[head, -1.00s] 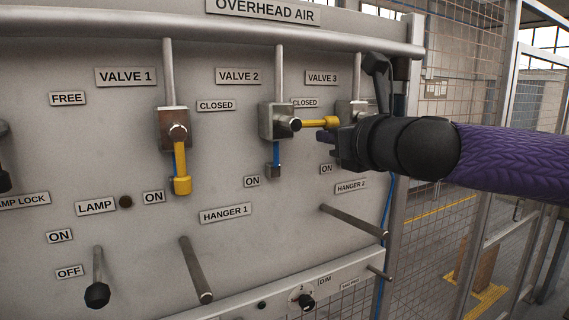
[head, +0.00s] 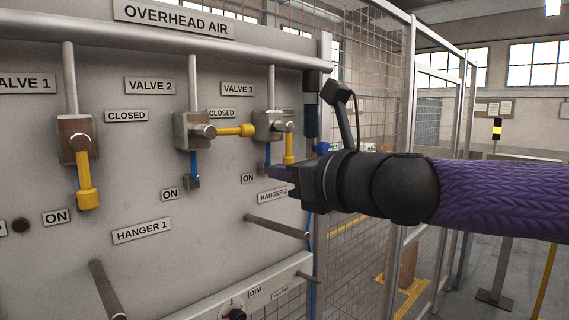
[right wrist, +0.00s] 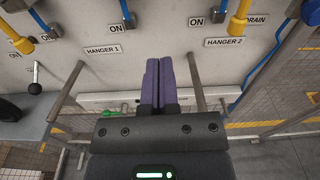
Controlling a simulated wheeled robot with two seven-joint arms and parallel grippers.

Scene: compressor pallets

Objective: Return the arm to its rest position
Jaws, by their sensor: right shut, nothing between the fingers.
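My right gripper (head: 280,173) is in front of the valve panel (head: 60,250), below valve 3, with its purple sleeved arm coming in from the right. In the right wrist view its two purple fingers (right wrist: 159,82) are together with nothing between them. The yellow handle of valve 1 (head: 86,185) points down toward ON. The yellow handle of valve 2 (head: 236,130) points sideways to the right, near a CLOSED label. The yellow handle of valve 3 (head: 289,146) points down, its lower end close behind the gripper. My left gripper is not in view.
Hanger rods stick out of the panel: the hanger 1 rod (head: 106,290) and the hanger 2 rod (head: 277,227) below the gripper. A small ledge with a DIM knob (head: 235,314) runs below.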

